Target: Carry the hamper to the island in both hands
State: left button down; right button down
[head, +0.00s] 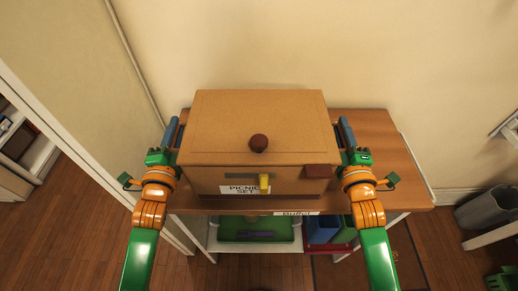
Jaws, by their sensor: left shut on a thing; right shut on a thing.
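The hamper (220,130) is a tan box with a dark round knob on its lid and a white "PICNIC SET" label on its front. It is on or just above the wooden top of a table labelled "Buffet" (385,160); I cannot tell if it touches. My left gripper (172,137) is shut on the blue handle at the hamper's left side. My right gripper (347,137) is shut on the blue handle at its right side. The fingertips are partly hidden by the wrists. The island is not identifiable in view.
The buffet's lower shelf (275,247) holds a green tray and blue and red items. A wall stands close behind, and a pale partition (90,90) is at the left. A grey bin (482,210) stands at the right. Wooden floor (60,240) is clear at lower left.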

dwell(0.8)
